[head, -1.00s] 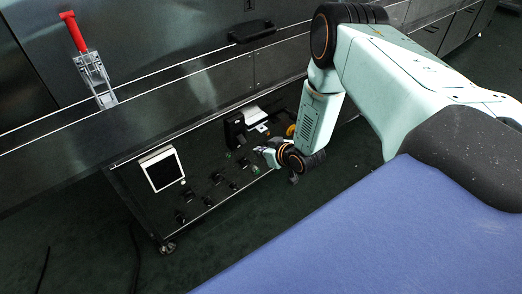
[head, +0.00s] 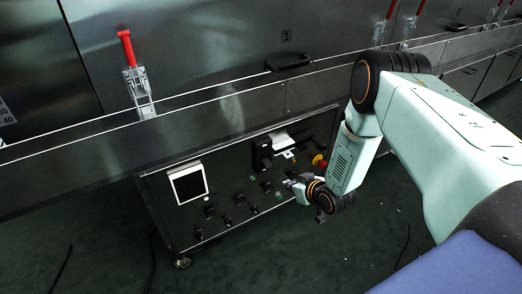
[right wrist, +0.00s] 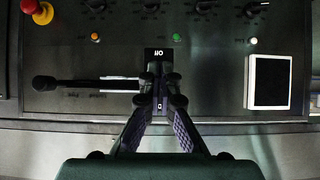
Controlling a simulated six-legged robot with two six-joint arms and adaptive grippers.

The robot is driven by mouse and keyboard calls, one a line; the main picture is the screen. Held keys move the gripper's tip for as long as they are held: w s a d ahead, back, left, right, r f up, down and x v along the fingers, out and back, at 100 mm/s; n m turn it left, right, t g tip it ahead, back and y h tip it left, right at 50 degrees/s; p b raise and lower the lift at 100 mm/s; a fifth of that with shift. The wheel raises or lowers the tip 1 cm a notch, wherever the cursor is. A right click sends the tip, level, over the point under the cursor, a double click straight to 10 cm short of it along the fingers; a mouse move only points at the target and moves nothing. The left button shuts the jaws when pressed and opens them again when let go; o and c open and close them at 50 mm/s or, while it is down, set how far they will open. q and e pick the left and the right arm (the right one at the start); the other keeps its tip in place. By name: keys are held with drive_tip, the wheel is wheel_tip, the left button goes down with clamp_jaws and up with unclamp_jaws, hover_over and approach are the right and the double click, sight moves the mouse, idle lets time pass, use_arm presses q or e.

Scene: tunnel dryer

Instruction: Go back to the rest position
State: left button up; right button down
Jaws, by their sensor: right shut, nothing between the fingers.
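My right gripper (head: 288,183) is in front of the control panel (head: 232,222) low on the dryer, and its fingers are shut with nothing between them. In the right wrist view the gripper (right wrist: 160,76) has its tips together just below a small "OFF" label (right wrist: 158,54). A black lever handle (right wrist: 58,83) extends to the left of the tips there. I cannot tell whether the fingertips touch the panel or the lever. My left gripper is not in view.
The panel carries a white screen (head: 188,184), several dark knobs and a red-and-yellow emergency button (head: 319,161). Above are a black door handle (head: 289,62) and a red-handled clamp (head: 137,82). Dark floor (head: 330,262) lies open in front of the panel.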

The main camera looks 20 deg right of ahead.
drive_tip(key=shift+s, duration=0.1)
drive_tip(key=s+a+f+m+g+p, duration=0.1)
drive_tip(key=s+a+g, duration=0.25)
drive_tip(key=s, duration=0.65)
drive_tip(key=s+a+f+m+g+p, duration=0.1)
drive_tip(key=s+a+f+g+p, duration=0.3)
drive_tip(key=s, duration=0.6)
drive_tip(key=s+a+r+g+p, duration=0.1)
drive_tip(key=s+a+r, duration=0.1)
drive_tip(key=s+r, duration=0.4)
drive_tip(key=s+a+r+g+h+p, duration=0.1)
drive_tip(key=s+a+r+g, duration=0.1)
drive_tip(key=s+r, duration=0.4)
drive_tip(key=s, duration=0.4)
drive_tip(key=shift+s+a+n, duration=0.3)
drive_tip(key=shift+a, duration=0.1)
